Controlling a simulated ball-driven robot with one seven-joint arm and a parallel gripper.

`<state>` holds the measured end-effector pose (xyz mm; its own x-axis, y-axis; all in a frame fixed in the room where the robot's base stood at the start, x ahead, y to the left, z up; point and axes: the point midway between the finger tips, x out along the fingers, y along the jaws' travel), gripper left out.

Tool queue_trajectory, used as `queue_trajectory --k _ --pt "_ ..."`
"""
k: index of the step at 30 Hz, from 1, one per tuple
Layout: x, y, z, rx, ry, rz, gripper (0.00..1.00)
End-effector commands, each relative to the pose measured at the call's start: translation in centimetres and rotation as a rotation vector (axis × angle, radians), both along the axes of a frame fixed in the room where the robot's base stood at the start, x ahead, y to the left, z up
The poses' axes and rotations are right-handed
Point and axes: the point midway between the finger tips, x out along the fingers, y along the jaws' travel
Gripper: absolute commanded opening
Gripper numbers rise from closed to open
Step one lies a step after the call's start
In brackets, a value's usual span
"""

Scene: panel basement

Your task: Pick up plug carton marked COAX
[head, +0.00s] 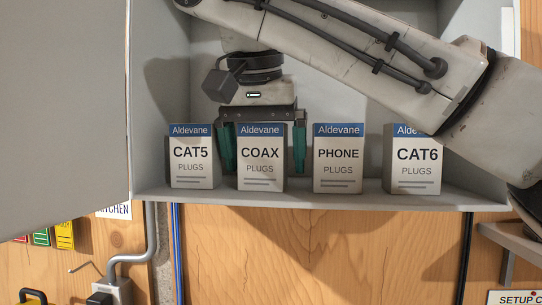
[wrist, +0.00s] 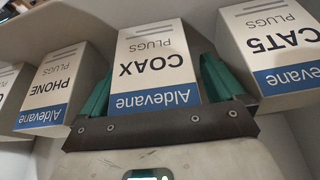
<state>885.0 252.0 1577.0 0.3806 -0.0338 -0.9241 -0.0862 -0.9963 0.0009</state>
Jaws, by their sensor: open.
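The COAX plug carton (head: 261,165) is white with a blue Aldevane band on top. It stands upright on the cabinet shelf, second from the left. My gripper (head: 263,160) is open, with one green finger on each side of this carton; the fingers are partly hidden behind the cartons. In the wrist view the COAX carton (wrist: 157,68) appears upside down between the two green fingers of my gripper (wrist: 157,85). I cannot tell whether either finger touches it.
The CAT5 carton (head: 191,165) stands close on the left. The PHONE carton (head: 338,165) and CAT6 carton (head: 415,170) stand to the right. The grey cabinet's shelf edge (head: 310,199) runs below them, and its open door (head: 65,110) is at left.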

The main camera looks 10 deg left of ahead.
Motion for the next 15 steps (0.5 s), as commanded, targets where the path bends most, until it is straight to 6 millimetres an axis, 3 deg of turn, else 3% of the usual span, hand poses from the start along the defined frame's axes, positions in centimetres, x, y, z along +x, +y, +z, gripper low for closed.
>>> queue_trajectory --k 2,15 --pt "0.02 -0.04 0.03 0.0 0.0 -0.001 0.96" --pt "0.03 -0.06 0.05 0.0 0.0 0.0 0.55"
